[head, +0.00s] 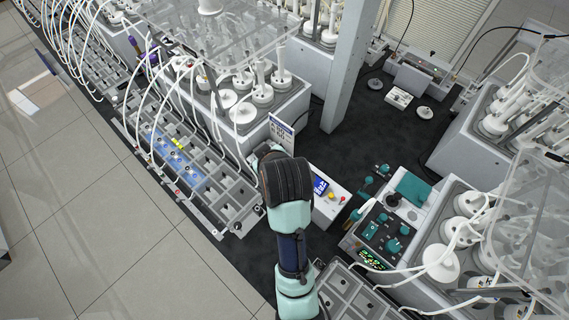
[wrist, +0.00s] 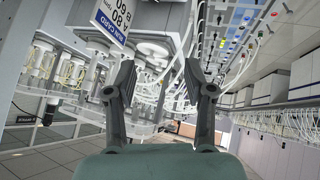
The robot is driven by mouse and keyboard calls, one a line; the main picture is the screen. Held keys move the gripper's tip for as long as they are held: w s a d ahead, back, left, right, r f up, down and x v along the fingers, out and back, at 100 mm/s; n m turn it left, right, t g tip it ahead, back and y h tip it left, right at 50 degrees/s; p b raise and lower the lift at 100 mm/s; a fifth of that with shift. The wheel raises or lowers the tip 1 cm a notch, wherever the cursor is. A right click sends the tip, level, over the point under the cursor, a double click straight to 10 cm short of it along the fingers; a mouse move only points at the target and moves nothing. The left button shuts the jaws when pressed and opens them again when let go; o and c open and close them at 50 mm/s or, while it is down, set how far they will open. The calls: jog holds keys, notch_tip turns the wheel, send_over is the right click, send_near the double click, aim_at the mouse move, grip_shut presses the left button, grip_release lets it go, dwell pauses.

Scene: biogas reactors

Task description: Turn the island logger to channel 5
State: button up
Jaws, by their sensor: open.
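A light grey box with a blue lit display, a yellow knob and a red knob (head: 329,196) stands on the dark bench just right of my arm in the head view. A panel with teal knobs and a lit green strip (head: 381,232) stands further right. No readable label tells me which is the island logger, and I cannot read a channel. My gripper (wrist: 160,82) is open and empty in the wrist view, its two fingers spread apart. In the head view my arm hides the gripper. Neither unit can be made out between the fingers.
A run card (head: 281,132) stands just beyond my arm; it also shows close above the left finger in the wrist view (wrist: 114,18). Reactor racks with white tubes (head: 245,95) crowd the left and right. A grey post (head: 350,65) rises behind. Dark bench mat (head: 325,150) is partly clear.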

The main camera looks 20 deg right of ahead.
jog(key=w+d+f+n+g+y+b, duration=0.2)
jog(key=w+d+f+n+g+b, duration=0.3)
jog(key=d+f+b, duration=0.6)
jog(key=s+d+f+n+g+y+b, duration=0.2)
jog(key=d+f+n+g+b, duration=0.1)
jog(key=d+n+b, duration=0.15)
jog(key=shift+n, duration=0.45)
jog(key=x, duration=0.5)
jog(key=b+x, duration=0.1)
jog(key=x, duration=0.1)
jog(key=shift+w+a+f, duration=0.2)
jog(key=shift+w+a, duration=0.15)
jog(key=shift+w, duration=0.05)
jog(key=shift+c, duration=0.3)
grip_shut()
